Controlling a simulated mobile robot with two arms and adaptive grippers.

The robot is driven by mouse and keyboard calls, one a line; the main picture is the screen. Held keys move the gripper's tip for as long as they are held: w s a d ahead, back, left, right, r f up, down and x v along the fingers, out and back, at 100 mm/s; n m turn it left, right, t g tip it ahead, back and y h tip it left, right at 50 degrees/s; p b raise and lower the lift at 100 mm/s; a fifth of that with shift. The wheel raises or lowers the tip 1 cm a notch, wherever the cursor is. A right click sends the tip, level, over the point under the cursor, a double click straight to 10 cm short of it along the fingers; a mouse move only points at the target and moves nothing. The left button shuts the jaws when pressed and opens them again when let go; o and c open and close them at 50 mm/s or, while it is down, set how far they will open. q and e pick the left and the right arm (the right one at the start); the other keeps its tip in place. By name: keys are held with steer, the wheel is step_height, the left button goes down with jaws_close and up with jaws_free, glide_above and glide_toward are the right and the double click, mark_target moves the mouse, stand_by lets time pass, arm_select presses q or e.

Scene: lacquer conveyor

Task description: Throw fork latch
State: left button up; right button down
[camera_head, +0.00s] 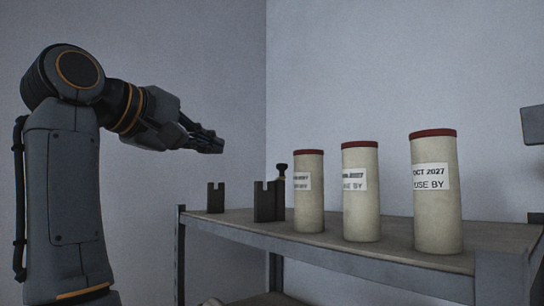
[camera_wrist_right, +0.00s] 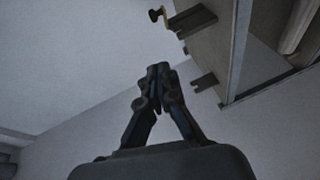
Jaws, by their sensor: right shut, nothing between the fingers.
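The latch parts stand at the left end of the shelf. They are a near dark notched fork bracket (camera_head: 265,203), a far smaller notched bracket (camera_head: 215,198), and a black knob (camera_head: 282,167) on a yellowish stem beside the near bracket. In the right wrist view the knob (camera_wrist_right: 156,14), near bracket (camera_wrist_right: 193,20) and far bracket (camera_wrist_right: 205,82) show at the top and upper right. My right gripper (camera_head: 213,146) is shut and empty, in the air above and left of the brackets, apart from them. It also shows in the wrist view (camera_wrist_right: 158,72). My left gripper is not in view.
Three cream cylinders with red tops, the left (camera_head: 309,192), middle (camera_head: 361,192) and right (camera_head: 436,195), stand on the shelf (camera_head: 330,244) right of the latch. Walls meet in a corner behind. A grey object (camera_head: 534,125) shows at the right edge.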

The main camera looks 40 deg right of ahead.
steer(key=s+p+x, duration=0.1)
steer(key=p+x, duration=0.1)
steer(key=x, duration=0.4)
steer(key=s+p+x, duration=0.1)
steer(key=p+x, duration=0.1)
steer(key=x, duration=0.4)
steer(key=shift+s+d, duration=0.3)
steer(key=shift+d, duration=0.15)
steer(key=shift+w+f, duration=0.1)
steer(key=shift+f, duration=0.05)
